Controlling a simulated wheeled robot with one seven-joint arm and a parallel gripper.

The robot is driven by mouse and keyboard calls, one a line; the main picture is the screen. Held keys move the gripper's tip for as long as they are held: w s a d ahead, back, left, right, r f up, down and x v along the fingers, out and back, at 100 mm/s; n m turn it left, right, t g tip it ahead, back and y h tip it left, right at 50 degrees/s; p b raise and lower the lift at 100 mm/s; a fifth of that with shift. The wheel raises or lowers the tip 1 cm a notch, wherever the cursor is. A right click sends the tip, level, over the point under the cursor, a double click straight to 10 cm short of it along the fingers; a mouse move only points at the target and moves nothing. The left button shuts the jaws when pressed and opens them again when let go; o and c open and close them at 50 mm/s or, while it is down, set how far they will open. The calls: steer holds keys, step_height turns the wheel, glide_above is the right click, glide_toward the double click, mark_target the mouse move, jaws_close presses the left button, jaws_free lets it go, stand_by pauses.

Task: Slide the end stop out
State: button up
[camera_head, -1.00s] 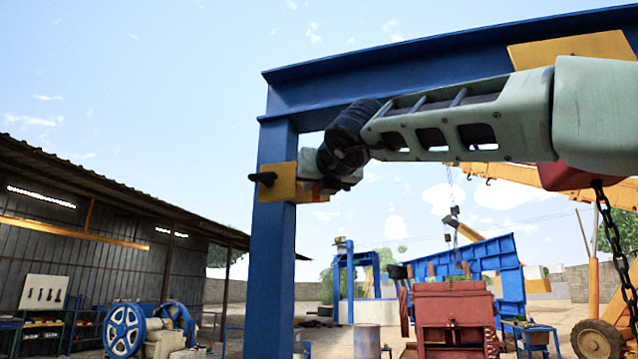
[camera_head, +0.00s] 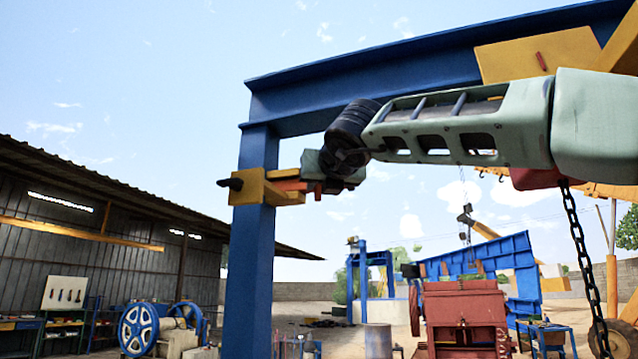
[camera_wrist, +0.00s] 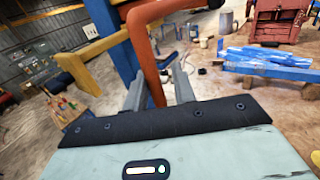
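An orange-red bent bar (camera_wrist: 150,70) shows in the wrist view and runs down between the two fingers of my gripper (camera_wrist: 160,85). A strip of floor shows between the bar and the right finger, so I cannot tell whether the fingers press on it. In the head view a yellow block (camera_head: 262,188) sits around the blue post, with a dark knob (camera_head: 231,183) at its left. An orange-red part (camera_head: 290,184) shows between the block and my gripper, which is just right of the post. No part is clearly recognisable as the end stop; the fingertips are hidden in the head view.
The blue post (camera_head: 250,265) carries a blue beam (camera_head: 370,90) above my arm. A yellow plate (camera_head: 535,55) and a hanging chain (camera_head: 585,250) are at right. A red machine (camera_head: 465,310) stands beyond. Open air lies right of the post below my arm.

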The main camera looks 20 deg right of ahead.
steer(key=shift+d+r, duration=0.1)
steer(key=shift+r, duration=0.05)
stand_by(0.3)
steer(key=s+a+b, duration=0.1)
steer(key=s+b, duration=0.6)
steer(key=s, duration=1)
steer(key=shift+s, duration=0.2)
